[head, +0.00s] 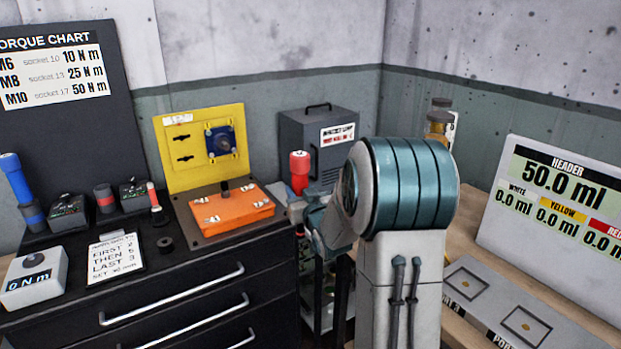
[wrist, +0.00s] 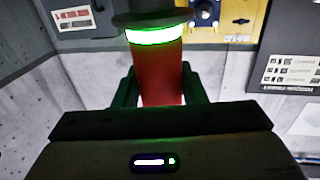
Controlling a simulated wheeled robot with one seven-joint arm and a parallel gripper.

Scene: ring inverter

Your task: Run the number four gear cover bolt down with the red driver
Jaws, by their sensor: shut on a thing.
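My gripper (wrist: 160,92) is shut on the red driver (wrist: 160,75), with a finger on each side of its red body. A glowing green-white band and a dark collar show on the driver in the wrist view. In the head view the red driver (head: 300,165) stands roughly upright beside my arm, to the right of the orange gear cover (head: 232,210). The cover lies on a dark plate on the black cabinet, with white-labelled bolt positions and a dark post at its back edge. The bolt numbers are too small to read. My fingers are mostly hidden by my arm in the head view.
A yellow panel (head: 202,146) stands behind the cover, and a grey box (head: 318,140) is at the back. A blue driver (head: 16,180), a white torque readout (head: 35,277) and a note card (head: 114,258) are on the left. A wooden bench with a display (head: 555,200) is at right.

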